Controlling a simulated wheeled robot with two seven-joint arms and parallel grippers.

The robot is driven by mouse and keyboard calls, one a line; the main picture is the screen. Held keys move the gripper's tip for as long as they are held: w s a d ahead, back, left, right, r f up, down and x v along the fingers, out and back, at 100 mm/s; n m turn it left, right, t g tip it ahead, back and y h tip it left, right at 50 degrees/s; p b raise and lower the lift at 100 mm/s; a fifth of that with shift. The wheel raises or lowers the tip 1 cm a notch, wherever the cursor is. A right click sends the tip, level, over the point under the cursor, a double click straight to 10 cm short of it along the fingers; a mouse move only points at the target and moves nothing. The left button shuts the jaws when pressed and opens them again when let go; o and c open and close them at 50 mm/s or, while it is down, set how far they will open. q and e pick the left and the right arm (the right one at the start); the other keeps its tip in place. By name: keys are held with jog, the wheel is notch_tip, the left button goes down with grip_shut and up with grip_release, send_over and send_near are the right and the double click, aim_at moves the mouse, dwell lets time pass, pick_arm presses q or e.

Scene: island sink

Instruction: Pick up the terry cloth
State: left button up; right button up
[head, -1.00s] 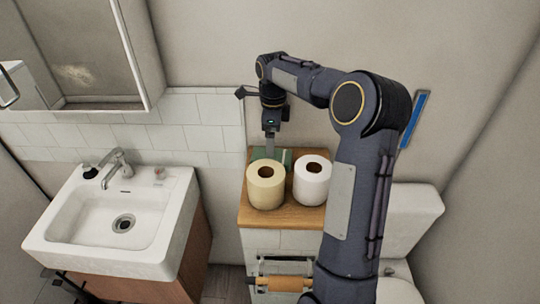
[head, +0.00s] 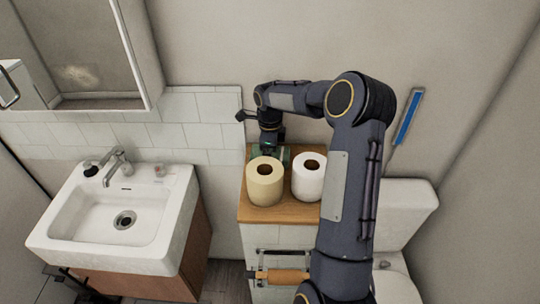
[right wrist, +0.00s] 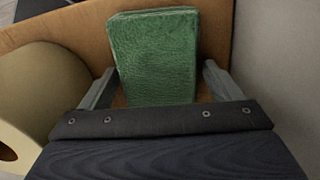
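The terry cloth (right wrist: 153,58) is a folded green block in the right wrist view, on the wooden top. In the head view only a sliver of green (head: 285,153) shows behind the paper rolls. My right gripper (head: 267,152) is low over it, its fingertips hidden by the beige roll. In the right wrist view my right gripper (right wrist: 160,85) is open, with a finger on each side of the cloth and a gap at the right finger. A dark part (head: 75,280) under the sink may be my left gripper; its fingers cannot be made out.
A beige roll (head: 264,187) and a white roll (head: 308,183) stand on the wooden cabinet top (head: 280,215) in front of the cloth. The wall is close behind. The sink (head: 70,245) is to the left, the toilet (head: 405,205) to the right.

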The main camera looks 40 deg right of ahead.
jog(key=c, duration=0.8)
jog(key=shift+r, duration=0.1)
notch_tip(320, 180, up, 10)
jog(key=shift+f+b, duration=0.1)
jog(key=shift+b, duration=0.75)
